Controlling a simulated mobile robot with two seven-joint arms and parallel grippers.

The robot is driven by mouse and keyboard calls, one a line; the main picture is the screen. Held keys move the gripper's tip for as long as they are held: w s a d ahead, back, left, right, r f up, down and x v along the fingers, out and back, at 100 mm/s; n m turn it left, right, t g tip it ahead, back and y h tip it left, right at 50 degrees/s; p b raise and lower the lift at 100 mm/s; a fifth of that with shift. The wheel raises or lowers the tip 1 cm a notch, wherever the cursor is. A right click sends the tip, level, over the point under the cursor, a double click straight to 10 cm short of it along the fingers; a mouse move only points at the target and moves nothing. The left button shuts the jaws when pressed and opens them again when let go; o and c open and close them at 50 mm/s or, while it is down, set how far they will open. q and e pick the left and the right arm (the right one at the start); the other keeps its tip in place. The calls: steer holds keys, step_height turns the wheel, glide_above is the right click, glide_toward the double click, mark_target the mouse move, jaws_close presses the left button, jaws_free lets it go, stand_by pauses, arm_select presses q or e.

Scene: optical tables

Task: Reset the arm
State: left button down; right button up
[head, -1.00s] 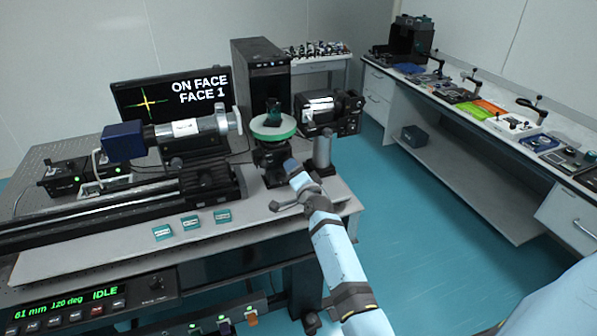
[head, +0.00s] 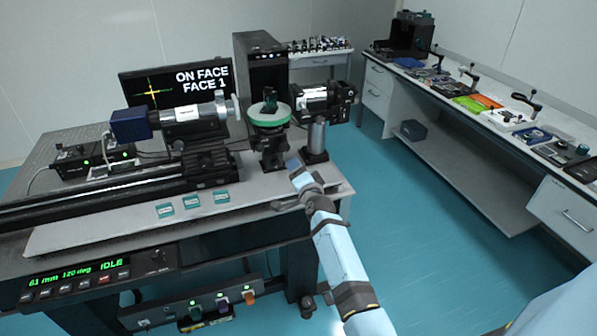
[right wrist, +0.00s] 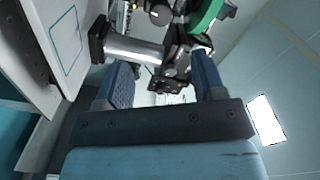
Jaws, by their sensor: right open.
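My right arm (head: 342,255) comes in from the bottom right, pale blue with dark joints. My right gripper (head: 294,166) is at its far end, by the front right of the optical table (head: 110,232). The right wrist view shows its two blue fingers spread apart, with no object held in the gap between them (right wrist: 163,84). Beyond them are a metal post (right wrist: 135,50) and the green-rimmed round stage (right wrist: 207,14). In the head view this green-rimmed stage (head: 268,119) stands behind the gripper, with a dark piece on top. My left gripper is not in view.
A post-mounted device (head: 317,140) stands right of the stage. A side bench (head: 470,150) runs along the right; blue floor between is clear.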

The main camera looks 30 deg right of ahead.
steer(key=s+a+f+n+g+y, duration=0.2)
steer(key=s+a+f+n, duration=0.3)
steer(key=s, duration=0.7)
steer(key=s+a+f+n+g+y, duration=0.2)
steer(key=s+a+f+n, duration=0.4)
steer(key=s, duration=0.7)
steer(key=s+a+f+n+g+y, duration=0.2)
steer(key=s+a+f+n, duration=0.4)
steer(key=s+a, duration=0.3)
steer(key=s+n+y, duration=0.1)
steer(key=s, duration=0.3)
steer(key=shift+s+a+g, duration=0.25)
steer(key=shift+a+g, duration=0.05)
